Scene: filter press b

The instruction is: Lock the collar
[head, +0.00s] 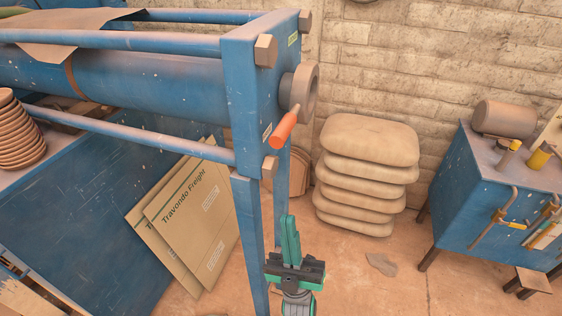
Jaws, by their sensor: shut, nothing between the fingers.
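The collar (306,88) is a thick grey-brown ring on the right face of the blue end plate (250,85) of the press. An orange handle (283,131) on a short rod slants down and to the left from it. My gripper (289,222) is at the bottom centre, right of the blue front leg (251,235). Its green fingers point up, shut and empty. In the picture it is below the handle and apart from it. The far side of the collar is hidden.
A stack of filled sacks (365,185) stands by the brick wall. A blue cabinet (490,200) with tools is at the right. Flat cardboard (190,225) leans under the press. Hex nuts (265,50) stick out from the end plate. Floor between sacks and cabinet is mostly clear.

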